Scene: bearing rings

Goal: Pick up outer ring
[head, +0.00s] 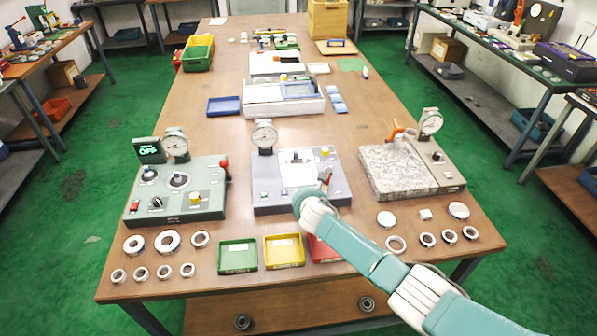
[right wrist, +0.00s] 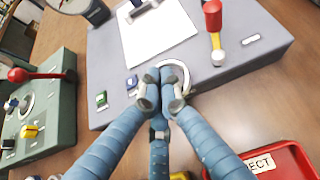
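My right gripper (right wrist: 160,78) has its blue fingers drawn together at the front of the grey gauge block (right wrist: 218,75). A thin pale metal ring (right wrist: 184,72) shows as an arc at the fingertips. It looks pinched between them, and the fingers hide much of it. In the head view my right arm reaches in from the lower right and its hand (head: 311,205) covers the front of that grey block (head: 265,205). My left gripper is not in view.
Green (head: 238,257), yellow (head: 284,251) and red (head: 325,248) trays stand along the table's front. A green control box (head: 180,205) is left of the grey block. A granite plate (head: 398,172) with a dial gauge is right. A red-knobbed lever (right wrist: 213,25) rises near my right gripper.

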